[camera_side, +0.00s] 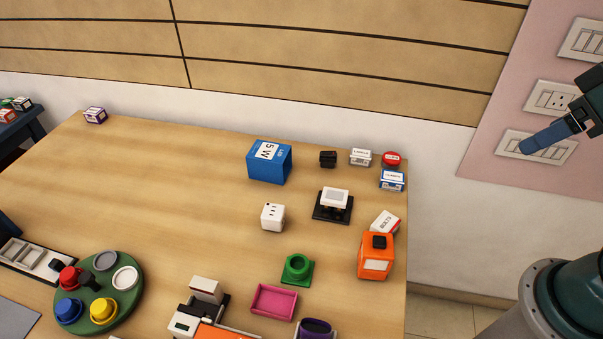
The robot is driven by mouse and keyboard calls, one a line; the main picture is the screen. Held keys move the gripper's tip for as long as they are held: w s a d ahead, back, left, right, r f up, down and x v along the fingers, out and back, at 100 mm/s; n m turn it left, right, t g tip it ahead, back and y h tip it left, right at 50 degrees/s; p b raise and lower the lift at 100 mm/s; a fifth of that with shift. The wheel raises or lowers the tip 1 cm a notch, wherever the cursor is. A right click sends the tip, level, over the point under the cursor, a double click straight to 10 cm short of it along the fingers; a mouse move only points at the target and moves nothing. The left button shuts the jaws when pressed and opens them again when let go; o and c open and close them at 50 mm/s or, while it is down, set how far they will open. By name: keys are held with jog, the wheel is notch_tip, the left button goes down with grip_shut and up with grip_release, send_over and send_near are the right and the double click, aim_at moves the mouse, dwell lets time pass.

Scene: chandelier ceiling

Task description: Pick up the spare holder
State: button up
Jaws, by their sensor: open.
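I cannot tell for sure which item is the spare holder. One holder-like piece is a green ring on a square green base (297,269), near the front middle of the table. Another is a black square base with a white block on top (333,205), farther back. A small black block (328,159) stands behind that. My gripper (548,137) is at the right edge, in front of the wall switches and well away from the table items. It is open, its blue end pointing left and down; the arm behind it is cut off by the frame.
A blue box (269,162), white cube (272,217), orange box (376,256) and small labelled boxes (392,180) crowd the table's right part. A pink tray (274,302) and a green round tray (135,289) with coloured pieces are in front. The table's left middle is clear.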

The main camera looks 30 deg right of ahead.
jog(key=shift+w, duration=0.1)
jog(key=shift+c, duration=0.4)
jog(key=m+g, duration=0.6)
jog(key=m, duration=0.3)
send_over(298, 268)
jog(key=shift+a+f, duration=0.1)
jog(key=shift+f, duration=12.6)
jog(key=shift+f, duration=0.1)
jog(key=shift+f, duration=2.45)
